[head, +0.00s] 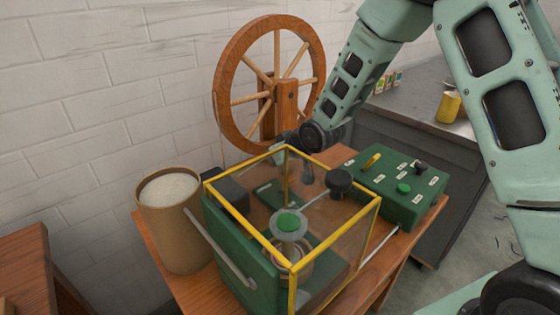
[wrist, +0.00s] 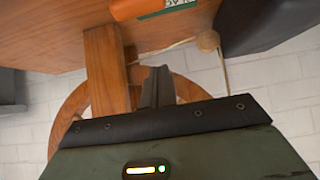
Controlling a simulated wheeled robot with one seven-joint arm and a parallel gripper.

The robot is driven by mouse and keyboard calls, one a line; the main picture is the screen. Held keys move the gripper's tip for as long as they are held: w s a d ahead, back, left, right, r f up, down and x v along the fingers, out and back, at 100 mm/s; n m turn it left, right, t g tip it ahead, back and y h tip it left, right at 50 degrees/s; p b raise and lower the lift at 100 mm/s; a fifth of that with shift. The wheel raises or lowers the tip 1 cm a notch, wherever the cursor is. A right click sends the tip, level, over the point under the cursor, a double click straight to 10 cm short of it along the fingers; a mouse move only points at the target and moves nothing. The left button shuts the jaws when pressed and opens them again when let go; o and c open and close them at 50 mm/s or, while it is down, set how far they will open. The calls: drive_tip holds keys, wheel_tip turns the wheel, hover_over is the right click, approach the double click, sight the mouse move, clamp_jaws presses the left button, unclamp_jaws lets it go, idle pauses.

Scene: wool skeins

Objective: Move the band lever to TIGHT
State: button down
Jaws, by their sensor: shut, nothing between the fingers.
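A green control box (head: 395,190) stands at the right of the wooden table. On its top are a yellow lever (head: 371,160), a black knob (head: 421,167) and a green button (head: 403,188), with small white labels too small to read. I cannot tell which of these is the band lever or its setting. My gripper (head: 308,172) points down behind the clear case, left of the control box and apart from it. In the wrist view my gripper's fingers (wrist: 158,88) are together and empty. No lever shows there.
A yellow-edged clear case (head: 292,238) with a green base fills the table's front. A wooden spinning wheel (head: 220,95) stands behind, and a brown tub (head: 170,230) is at left. An orange, labelled piece (wrist: 140,8) tops the wrist view. A grey counter (head: 425,105) lies behind right.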

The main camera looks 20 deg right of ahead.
drive_tip(key=s+d+r, duration=0.3)
drive_tip(key=s+r, duration=0.1)
drive_tip(key=s, duration=0.4)
drive_tip(key=shift+s+d+r, duration=0.15)
drive_tip(key=shift+r, duration=0.05)
idle(0.3)
